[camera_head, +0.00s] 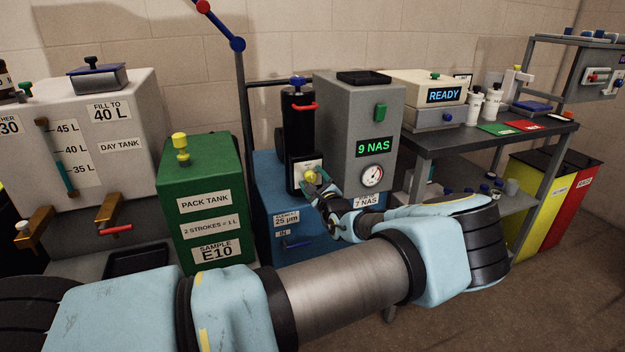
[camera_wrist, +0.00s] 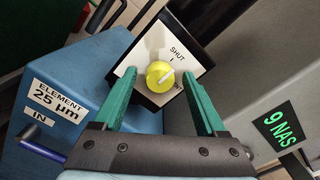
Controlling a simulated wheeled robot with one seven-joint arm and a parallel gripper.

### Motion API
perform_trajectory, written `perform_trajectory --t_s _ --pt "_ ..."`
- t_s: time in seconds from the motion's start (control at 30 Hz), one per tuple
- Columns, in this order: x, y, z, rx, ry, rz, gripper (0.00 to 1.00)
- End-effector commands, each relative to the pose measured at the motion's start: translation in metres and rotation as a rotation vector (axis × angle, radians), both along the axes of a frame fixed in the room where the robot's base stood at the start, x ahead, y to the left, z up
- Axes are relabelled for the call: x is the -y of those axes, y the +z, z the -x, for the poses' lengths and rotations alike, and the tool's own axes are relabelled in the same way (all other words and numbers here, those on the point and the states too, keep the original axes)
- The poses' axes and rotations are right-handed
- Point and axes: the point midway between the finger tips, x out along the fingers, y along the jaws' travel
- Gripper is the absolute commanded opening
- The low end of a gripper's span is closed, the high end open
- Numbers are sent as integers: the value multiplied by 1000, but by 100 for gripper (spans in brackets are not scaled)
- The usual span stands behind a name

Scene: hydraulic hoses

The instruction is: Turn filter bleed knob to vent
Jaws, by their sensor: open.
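The yellow filter bleed knob (camera_wrist: 160,76) sits on a white plate (camera_wrist: 180,62) on the black filter housing. The plate reads SHUT, and a second label is partly hidden behind my right finger. A pale pointer line crosses the knob; I cannot tell exactly which label it lines up with. My gripper (camera_wrist: 161,80) is open, with its green fingers on either side of the knob and visible gaps between. In the head view the knob (camera_head: 311,174) is partly covered by my gripper (camera_head: 316,188), which is at the front of the housing.
The blue unit (camera_wrist: 83,75) stands left of the plate in the wrist view. The grey box (camera_head: 357,115) with the 9 NAS display is close on the right. The green pack tank (camera_head: 203,185) stands to the left, and a bench (camera_head: 440,147) to the right.

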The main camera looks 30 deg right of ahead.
Motion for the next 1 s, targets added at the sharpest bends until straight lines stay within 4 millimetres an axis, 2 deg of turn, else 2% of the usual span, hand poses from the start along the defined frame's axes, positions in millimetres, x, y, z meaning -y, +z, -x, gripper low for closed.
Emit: perform_trajectory --t_s 0.2,0.83,1.0 --pt "0 0 0 0 0 0 72" --pt "0 0 0 -1 1 0 1" --pt "0 0 0 -1 1 0 0"
